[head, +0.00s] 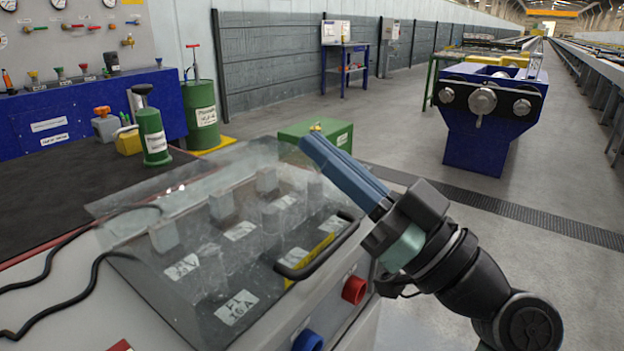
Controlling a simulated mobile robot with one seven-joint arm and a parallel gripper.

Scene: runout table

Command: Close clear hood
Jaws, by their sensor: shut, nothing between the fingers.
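The clear hood (190,195) is a transparent cover over the sloped top of a grey control cabinet (330,310). Grey blocks and white labels show through it. A black handle with a yellow strip (318,246) runs along the hood's near right side. The far part of the clear sheet stands out above the panel's back edge; I cannot tell how far the hood is from fully down. My gripper (308,142), with long blue fingers, is shut and empty. It points up and left near the hood's far right corner, apart from the handle. I cannot tell whether it touches the hood.
A red knob (354,290) and a blue knob (307,341) stick out of the cabinet front. Black cables (70,282) lie at left. A green box (318,134) stands behind my fingers. A blue machine (488,115) stands farther right.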

